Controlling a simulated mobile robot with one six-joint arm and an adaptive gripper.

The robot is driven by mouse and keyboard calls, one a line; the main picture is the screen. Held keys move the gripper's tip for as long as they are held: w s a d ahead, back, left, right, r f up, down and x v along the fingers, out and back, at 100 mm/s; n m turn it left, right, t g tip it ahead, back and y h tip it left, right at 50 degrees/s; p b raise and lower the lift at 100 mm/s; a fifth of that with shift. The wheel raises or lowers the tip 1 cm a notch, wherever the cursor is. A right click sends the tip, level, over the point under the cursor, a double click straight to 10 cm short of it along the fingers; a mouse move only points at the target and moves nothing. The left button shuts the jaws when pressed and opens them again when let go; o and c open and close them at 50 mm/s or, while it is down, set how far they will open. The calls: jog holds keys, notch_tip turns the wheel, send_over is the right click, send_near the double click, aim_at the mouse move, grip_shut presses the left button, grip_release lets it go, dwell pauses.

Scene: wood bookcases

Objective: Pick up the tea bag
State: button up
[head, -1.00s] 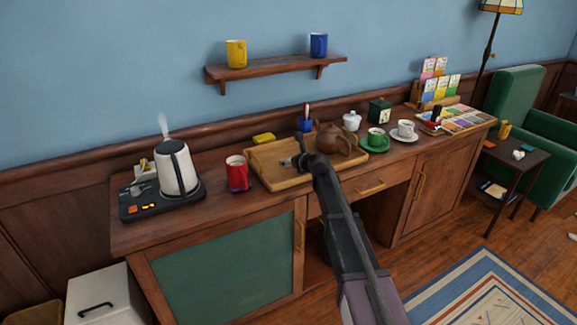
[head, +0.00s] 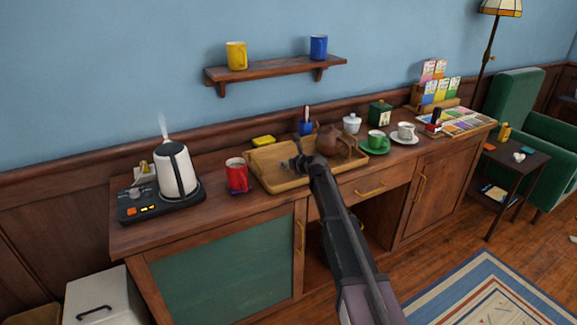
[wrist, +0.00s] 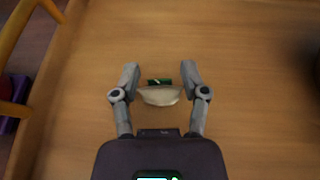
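The tea bag (wrist: 159,97), a small pale pouch with a green tag (wrist: 159,82) just beyond it, lies on the wooden tray (head: 277,183). In the wrist view my gripper (wrist: 160,75) is open, one finger on each side of the bag. Gaps show between the bag and both fingers. In the head view my gripper (head: 296,156) is low over the tray's left part, and I cannot make out the bag there. A brown teapot (head: 329,142) stands at the tray's right, partly behind my arm.
A red mug (head: 237,174) and a steaming kettle (head: 175,170) stand left of the tray. A yellow item (head: 263,141) and a blue cup (head: 305,127) are behind it. A green cup (head: 376,141) is to the right. The tray's raised rim surrounds my gripper's space.

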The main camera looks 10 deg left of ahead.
jog(key=shift+c, duration=0.6)
jog(key=shift+r, duration=0.15)
notch_tip(320, 180, up, 4)
jog(key=p, duration=0.4)
jog(key=s+d, duration=0.2)
jog(key=s, duration=0.3)
jog(key=s+d, duration=0.2)
jog(key=s, duration=0.2)
jog(key=s+d+p, duration=0.1)
jog(key=s+d, duration=0.1)
jog(key=s, duration=0.3)
jog(key=shift+s+d+r, duration=0.15)
jog(key=shift+s+r, duration=0.2)
